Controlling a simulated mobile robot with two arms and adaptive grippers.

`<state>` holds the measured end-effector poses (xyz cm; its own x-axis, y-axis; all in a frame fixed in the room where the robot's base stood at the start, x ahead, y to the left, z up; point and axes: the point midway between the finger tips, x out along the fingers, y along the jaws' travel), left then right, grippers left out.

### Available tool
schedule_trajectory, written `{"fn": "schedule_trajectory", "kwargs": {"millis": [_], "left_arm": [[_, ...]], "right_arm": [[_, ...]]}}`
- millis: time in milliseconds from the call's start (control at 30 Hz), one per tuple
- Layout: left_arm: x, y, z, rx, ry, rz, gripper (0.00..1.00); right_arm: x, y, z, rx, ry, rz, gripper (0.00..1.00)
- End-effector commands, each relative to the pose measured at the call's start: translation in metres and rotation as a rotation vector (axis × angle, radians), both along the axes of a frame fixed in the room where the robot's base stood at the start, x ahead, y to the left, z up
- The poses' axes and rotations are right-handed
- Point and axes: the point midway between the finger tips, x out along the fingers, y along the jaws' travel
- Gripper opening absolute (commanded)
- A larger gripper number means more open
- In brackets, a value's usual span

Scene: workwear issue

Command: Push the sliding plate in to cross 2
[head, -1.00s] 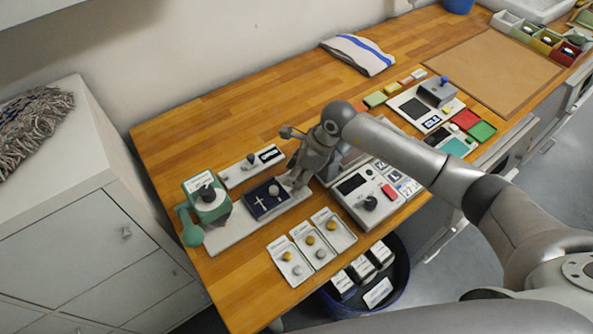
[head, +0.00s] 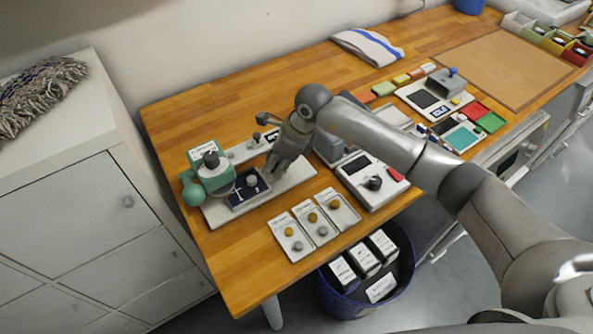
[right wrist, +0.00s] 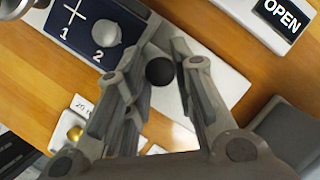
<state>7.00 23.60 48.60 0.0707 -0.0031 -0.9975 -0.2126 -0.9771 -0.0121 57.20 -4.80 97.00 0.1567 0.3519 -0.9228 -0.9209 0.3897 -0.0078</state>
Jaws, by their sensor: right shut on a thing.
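The sliding plate (head: 238,202) is dark blue and lies on a long pale base (head: 297,175), close beside the green hand press (head: 205,183). In the right wrist view the plate (right wrist: 72,38) shows a white cross above the number 1. A round grey metal piece (right wrist: 106,33) sits above the number 2, and no cross shows there. My right gripper (head: 274,170) is at the plate's end away from the press. In the right wrist view its fingers (right wrist: 160,62) are shut on a black round knob (right wrist: 160,71). My left gripper is out of view.
Three small trays (head: 313,219) with round parts lie in front of the base. A grey device with a dial (head: 371,184) stands to the right. An OPEN sign (right wrist: 281,14) lies behind the base. A blue bin (head: 340,305) stands below the table edge.

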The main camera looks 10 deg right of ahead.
Motion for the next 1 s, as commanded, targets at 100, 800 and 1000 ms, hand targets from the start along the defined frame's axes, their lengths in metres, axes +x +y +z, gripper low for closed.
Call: {"fn": "schedule_trajectory", "kwargs": {"millis": [100, 800, 1000], "left_arm": [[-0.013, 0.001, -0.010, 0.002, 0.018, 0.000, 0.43], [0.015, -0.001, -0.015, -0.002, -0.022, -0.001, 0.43], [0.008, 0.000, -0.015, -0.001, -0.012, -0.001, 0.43]], "right_arm": [[-0.016, 0.030, -0.002, 0.000, 0.006, 0.012, 0.00], [-0.028, 0.058, 0.001, 0.002, 0.008, 0.007, 0.44], [-0.027, 0.057, 0.001, 0.001, 0.007, 0.005, 0.45]]}}
